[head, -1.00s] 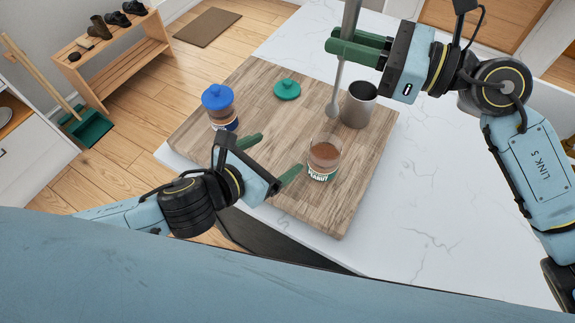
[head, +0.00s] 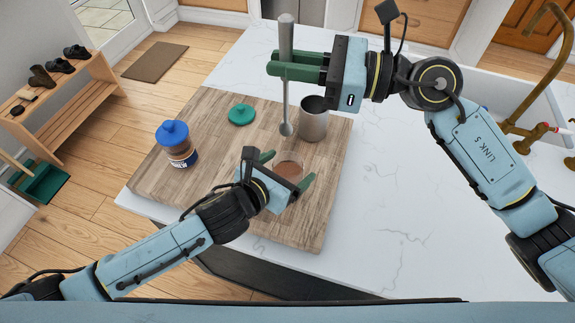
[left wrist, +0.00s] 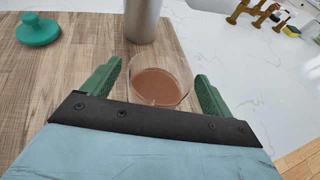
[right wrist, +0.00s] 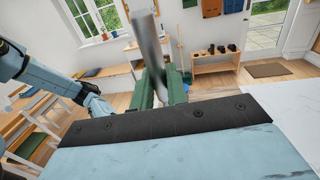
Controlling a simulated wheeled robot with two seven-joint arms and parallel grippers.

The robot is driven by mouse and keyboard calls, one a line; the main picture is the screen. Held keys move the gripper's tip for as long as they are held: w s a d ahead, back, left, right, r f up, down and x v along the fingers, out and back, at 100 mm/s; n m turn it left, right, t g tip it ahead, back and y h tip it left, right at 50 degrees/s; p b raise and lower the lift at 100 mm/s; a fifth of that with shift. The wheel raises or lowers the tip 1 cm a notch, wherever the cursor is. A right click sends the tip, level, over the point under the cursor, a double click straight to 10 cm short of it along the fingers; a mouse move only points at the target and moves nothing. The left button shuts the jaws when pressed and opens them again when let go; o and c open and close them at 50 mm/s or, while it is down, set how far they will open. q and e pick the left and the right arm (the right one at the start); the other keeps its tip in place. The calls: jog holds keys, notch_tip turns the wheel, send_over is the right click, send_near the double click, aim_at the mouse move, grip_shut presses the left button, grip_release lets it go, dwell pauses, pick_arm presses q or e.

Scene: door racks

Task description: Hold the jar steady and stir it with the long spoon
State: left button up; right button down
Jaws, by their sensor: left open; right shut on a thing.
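The open glass jar (head: 290,168) of brown contents stands upright on the wooden board (head: 215,115). My left gripper (head: 288,172) is open, with a green finger on either side of the jar. In the left wrist view the jar (left wrist: 158,82) sits between the spread fingers (left wrist: 155,88), with gaps visible at both sides. My right gripper (head: 290,67) is shut on the long spoon (head: 286,40), held upright above the board, bowl down, left of the metal cup and behind the jar. The spoon's handle (right wrist: 150,50) also shows in the right wrist view.
A metal cup (head: 314,120) stands behind the jar. A green lid (head: 241,114) lies on the board, and a blue-lidded jar (head: 177,145) stands at its left. White marble counter (head: 400,200) is clear to the right. A sink with a brass faucet (head: 535,90) is at the far right.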

pick_arm(q)
jog(key=shift+w+d+f, duration=0.1)
jog(key=shift+w+d, duration=0.1)
jog(key=shift+w, duration=0.05)
jog(key=shift+c, duration=0.4)
jog(key=c, duration=1.2)
jog(key=shift+o, duration=0.2)
pick_arm(e)
jog(key=shift+m+t, duration=0.6)
jog(key=shift+t, duration=0.3)
notch_tip(320, 180, down, 6)
jog(key=shift+s+d+r, duration=0.1)
jog(key=shift+r, duration=0.1)
notch_tip(320, 180, down, 12)
jog(key=shift+f, duration=0.25)
